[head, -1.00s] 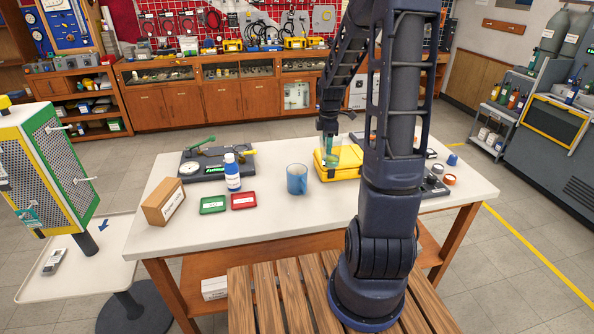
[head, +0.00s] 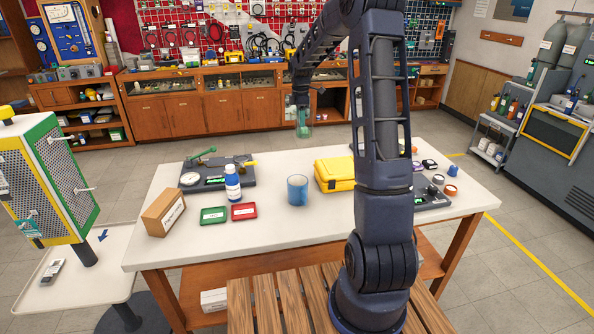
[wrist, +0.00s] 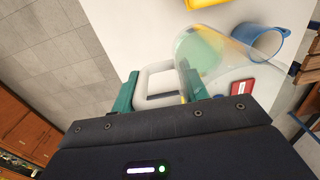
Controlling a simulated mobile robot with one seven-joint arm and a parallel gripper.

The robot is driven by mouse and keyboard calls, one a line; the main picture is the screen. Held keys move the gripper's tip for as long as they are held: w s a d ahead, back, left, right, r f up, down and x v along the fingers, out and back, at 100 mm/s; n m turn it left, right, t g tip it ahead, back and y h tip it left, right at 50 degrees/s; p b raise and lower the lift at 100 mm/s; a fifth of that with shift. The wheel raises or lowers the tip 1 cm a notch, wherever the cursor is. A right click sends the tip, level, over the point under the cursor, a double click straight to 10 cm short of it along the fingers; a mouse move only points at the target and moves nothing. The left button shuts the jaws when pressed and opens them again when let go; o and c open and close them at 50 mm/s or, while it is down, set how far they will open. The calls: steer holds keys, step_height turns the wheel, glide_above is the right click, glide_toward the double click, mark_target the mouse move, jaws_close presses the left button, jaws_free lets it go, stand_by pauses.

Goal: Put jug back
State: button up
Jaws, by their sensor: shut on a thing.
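The clear, see-through jug (wrist: 212,62) with a pale handle (wrist: 152,78) shows in the wrist view. My gripper (wrist: 160,88) has its teal fingers on either side of the handle and is shut on it. In the head view, my gripper (head: 302,118) holds the jug up beyond the far edge of the white workbench (head: 270,250), with the background cabinets behind it. The jug's outline is small and faint there, so its tilt is hard to tell.
Wooden cabinets (head: 205,100) line the back. The bench's front middle is clear.

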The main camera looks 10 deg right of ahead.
steer(key=w+a+r, duration=0.2)
steer(key=w, duration=0.2)
step_height(320, 180, down, 20)
steer(key=shift+w+r, duration=0.1)
stand_by(0.6)
steer(key=o, duration=1.3)
steer(key=shift+a, duration=0.1)
